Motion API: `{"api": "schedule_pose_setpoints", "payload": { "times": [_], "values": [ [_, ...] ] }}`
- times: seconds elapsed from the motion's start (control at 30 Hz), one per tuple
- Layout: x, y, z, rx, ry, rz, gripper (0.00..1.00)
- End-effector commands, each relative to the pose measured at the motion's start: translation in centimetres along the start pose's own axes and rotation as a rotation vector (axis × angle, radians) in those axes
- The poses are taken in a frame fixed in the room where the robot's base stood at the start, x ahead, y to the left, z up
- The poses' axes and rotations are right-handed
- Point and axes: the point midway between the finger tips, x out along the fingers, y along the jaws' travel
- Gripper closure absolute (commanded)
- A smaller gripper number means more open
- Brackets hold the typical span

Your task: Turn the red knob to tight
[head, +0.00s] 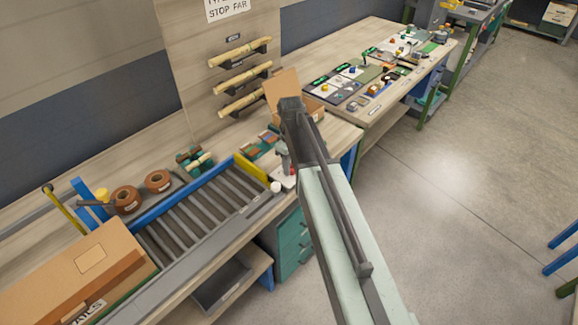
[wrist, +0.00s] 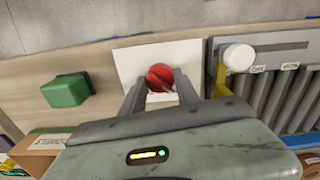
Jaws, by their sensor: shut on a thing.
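The red knob (wrist: 161,76) shows in the wrist view on a white plate (wrist: 128,61) on the bench. My gripper (wrist: 162,84) is shut on the red knob, with one grey finger on each side of it. A dark mark runs across the knob's top; I cannot read any tight mark on the plate.
A white round cap (wrist: 239,57) stands right of the plate, beside the roller conveyor (head: 205,210). A green block (wrist: 66,90) lies left of the plate. A cardboard box (head: 75,275) sits at the conveyor's near end.

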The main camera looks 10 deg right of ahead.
Motion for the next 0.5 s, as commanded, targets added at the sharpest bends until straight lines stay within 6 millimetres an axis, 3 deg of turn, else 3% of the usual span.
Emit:
{"api": "schedule_pose_setpoints", "payload": {
  "times": [0.27,0.5],
  "values": [
    [0.03,-0.15,0.42,0.048,0.002,-0.021,1.00],
    [0.05,-0.11,0.55,0.205,-0.002,-0.020,1.00]
  ]
}}
